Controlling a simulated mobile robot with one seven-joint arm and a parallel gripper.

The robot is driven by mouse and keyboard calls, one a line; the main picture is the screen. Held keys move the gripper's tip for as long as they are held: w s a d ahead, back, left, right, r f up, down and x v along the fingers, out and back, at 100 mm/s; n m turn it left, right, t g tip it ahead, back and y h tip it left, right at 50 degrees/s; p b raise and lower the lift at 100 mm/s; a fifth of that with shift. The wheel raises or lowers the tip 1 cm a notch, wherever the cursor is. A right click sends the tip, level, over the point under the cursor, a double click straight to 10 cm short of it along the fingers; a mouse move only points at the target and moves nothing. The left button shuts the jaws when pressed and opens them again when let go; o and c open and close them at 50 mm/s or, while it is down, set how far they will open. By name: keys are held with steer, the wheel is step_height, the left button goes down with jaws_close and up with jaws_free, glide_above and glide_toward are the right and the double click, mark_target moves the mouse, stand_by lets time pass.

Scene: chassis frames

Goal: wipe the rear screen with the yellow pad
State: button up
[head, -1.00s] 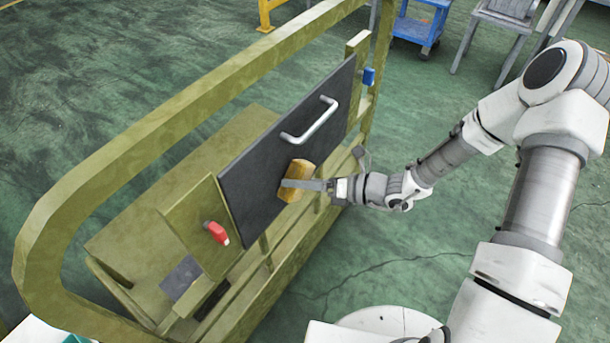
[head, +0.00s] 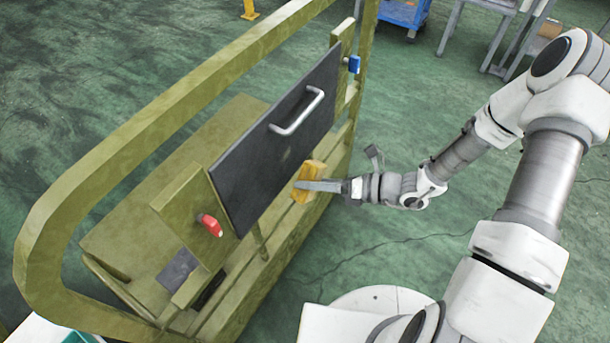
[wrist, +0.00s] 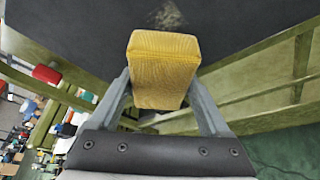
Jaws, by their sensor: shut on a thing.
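The yellow pad (head: 308,182) is held in my gripper (head: 298,185), whose fingers are shut on its two sides. In the wrist view the pad (wrist: 162,68) sits between both fingers (wrist: 162,95). The dark flat panel, which I take as the rear screen (head: 265,150), stands upright on the green frame and carries a metal handle. The pad is by the panel's lower right edge; I cannot tell if it touches. In the wrist view the panel (wrist: 75,25) fills the top, with a pale smudge (wrist: 168,14) beyond the pad.
A green rail frame (head: 150,115) surrounds the panel. A red part (head: 210,225) is at the panel's lower left and a blue part (head: 353,64) at its upper right. A blue cart (head: 403,12) stands at the back. Green floor (head: 410,100) is open behind my arm.

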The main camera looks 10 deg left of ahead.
mark_target(278, 166)
stand_by(0.3)
steer(key=d, duration=0.1)
steer(key=s+d+p, duration=0.1)
steer(key=shift+s+d, duration=0.1)
steer(key=shift+d, duration=0.3)
steer(key=shift+a, duration=0.1)
stand_by(0.3)
steer(key=w+a+r+p, duration=0.1)
steer(key=w+a, duration=0.2)
steer(key=a, duration=0.3)
steer(key=shift+a+r, duration=0.2)
steer(key=shift+r, duration=0.2)
steer(key=shift+w+a, duration=0.3)
steer(key=shift+a, duration=0.65)
stand_by(0.7)
steer(key=shift+w, duration=0.1)
